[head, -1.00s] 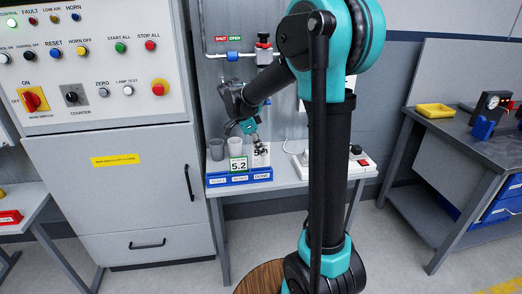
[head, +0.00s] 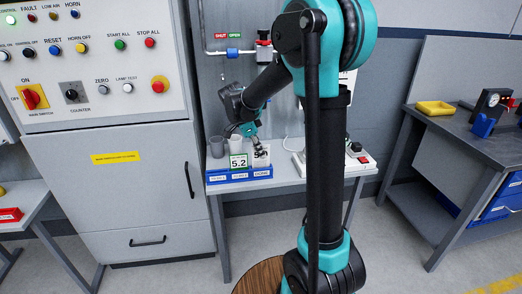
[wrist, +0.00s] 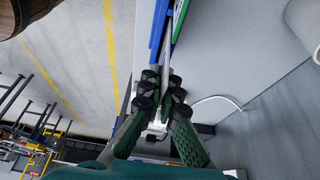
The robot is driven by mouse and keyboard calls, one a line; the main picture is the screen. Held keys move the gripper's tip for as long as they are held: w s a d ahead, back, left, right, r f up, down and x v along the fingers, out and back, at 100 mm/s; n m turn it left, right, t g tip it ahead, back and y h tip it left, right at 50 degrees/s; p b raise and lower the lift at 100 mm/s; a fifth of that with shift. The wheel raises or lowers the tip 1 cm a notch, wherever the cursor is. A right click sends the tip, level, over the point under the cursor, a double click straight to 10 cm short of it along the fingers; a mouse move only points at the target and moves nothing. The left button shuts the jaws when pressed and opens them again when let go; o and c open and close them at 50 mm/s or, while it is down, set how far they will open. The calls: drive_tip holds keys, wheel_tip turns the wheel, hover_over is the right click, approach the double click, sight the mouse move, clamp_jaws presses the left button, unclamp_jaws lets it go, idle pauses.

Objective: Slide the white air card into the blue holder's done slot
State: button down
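The blue holder (head: 250,177) stands on the small grey table in the head view, with white labels along its front; the right one seems to read DONE. The white card (head: 263,161) is upright above the holder's right end, partly covered by my fingers. I cannot tell whether its lower edge is in the slot. My gripper (head: 260,149) is shut on its upper part. In the wrist view the fingertips (wrist: 163,88) pinch the card's thin edge (wrist: 167,58), beside the blue holder (wrist: 157,30). A green-framed 5.2 card (head: 238,161) stands mid-holder, left of the white card.
Two grey cups (head: 226,146) stand behind the holder's left part. A grey control cabinet (head: 120,180) rises close on the left. A workbench with a yellow tray (head: 435,108) is far right.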

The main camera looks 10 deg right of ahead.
drive_tip(key=shift+f, duration=1.35)
drive_tip(key=c, duration=1.6)
unclamp_jaws()
drive_tip(key=shift+c, duration=0.2)
drive_tip(key=o, duration=0.4)
drive_tip(key=shift+r, duration=0.15)
drive_tip(key=shift+r, duration=3.85)
